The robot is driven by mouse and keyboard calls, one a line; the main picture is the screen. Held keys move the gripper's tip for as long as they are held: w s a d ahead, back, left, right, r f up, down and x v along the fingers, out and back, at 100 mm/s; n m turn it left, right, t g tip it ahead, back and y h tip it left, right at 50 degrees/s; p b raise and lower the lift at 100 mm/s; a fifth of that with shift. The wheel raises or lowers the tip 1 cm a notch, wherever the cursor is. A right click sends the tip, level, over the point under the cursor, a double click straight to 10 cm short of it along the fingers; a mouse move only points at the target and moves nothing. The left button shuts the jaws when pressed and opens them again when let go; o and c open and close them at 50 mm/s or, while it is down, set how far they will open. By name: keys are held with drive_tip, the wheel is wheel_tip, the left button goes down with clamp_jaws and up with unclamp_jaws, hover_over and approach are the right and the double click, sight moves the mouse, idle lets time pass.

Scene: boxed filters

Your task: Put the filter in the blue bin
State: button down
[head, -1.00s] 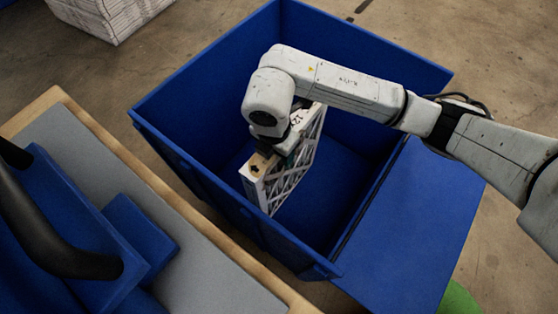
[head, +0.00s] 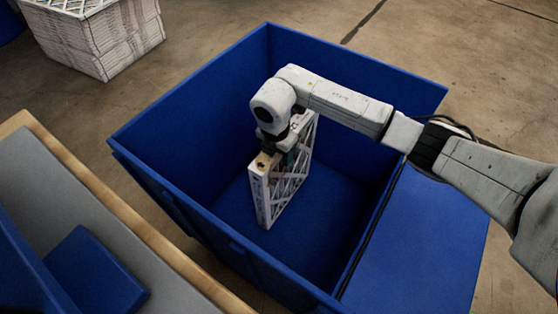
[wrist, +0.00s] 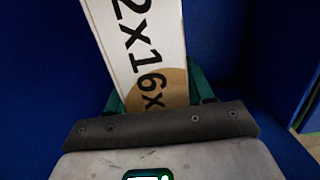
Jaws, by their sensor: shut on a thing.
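The filter (head: 285,180) is a white-framed panel with a lattice face, held upright inside the blue bin (head: 170,110). My gripper (head: 276,153) is shut on its top edge. The wrist view shows the filter's white edge with large black print (wrist: 140,50) between the green fingers of my gripper (wrist: 160,95). Blue bin walls surround it there. The filter's lower end is near the bin floor; I cannot tell whether it touches.
A wood-edged grey table (head: 80,200) with blue pieces (head: 95,270) stands at the left. A stack of white filters (head: 100,35) sits on the concrete floor at the upper left. A blue flap or panel (head: 420,240) lies at the bin's right side.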

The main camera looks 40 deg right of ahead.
wheel_tip(320, 180, down, 3)
drive_tip(key=shift+f+b, duration=0.1)
drive_tip(key=shift+b, duration=0.65)
drive_tip(key=shift+c, duration=2.1)
unclamp_jaws()
drive_tip(key=r+p, duration=0.1)
drive_tip(key=r, duration=0.3)
drive_tip(key=a+r+p, duration=0.1)
drive_tip(key=r+p, duration=0.1)
drive_tip(key=r, duration=0.2)
drive_tip(key=r+p, duration=0.2)
drive_tip(key=r, duration=0.2)
drive_tip(key=shift+s+a, duration=0.1)
drive_tip(key=shift+a, duration=0.05)
